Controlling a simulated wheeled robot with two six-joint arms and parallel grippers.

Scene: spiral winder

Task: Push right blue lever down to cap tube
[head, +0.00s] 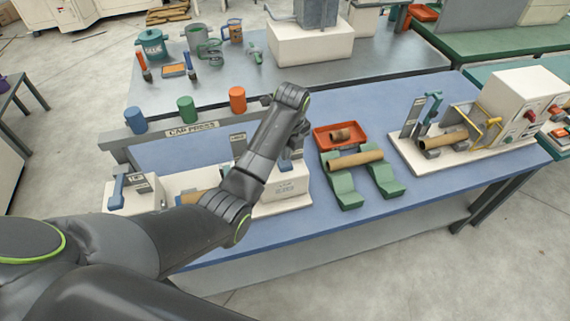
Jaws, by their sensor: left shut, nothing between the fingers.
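The cap press (193,131) stands at the left of the blue table, with a grey rail and a sign. Its left blue lever (118,186) stands on the left white end block. A brown tube (188,197) lies low between the end blocks, mostly covered by my left arm. The right white end block (290,186) shows beside my forearm. My left gripper (297,150) is shut and empty, partly behind my wrist, above the right end block. My right gripper is out of view.
Blue, green and orange cylinders (237,100) stand on the rail. Green cradles (344,190) hold a cardboard tube (355,160), with a red tray (340,136) behind. A white winder machine (510,105) stands at the right. The table front between cradles and winder is clear.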

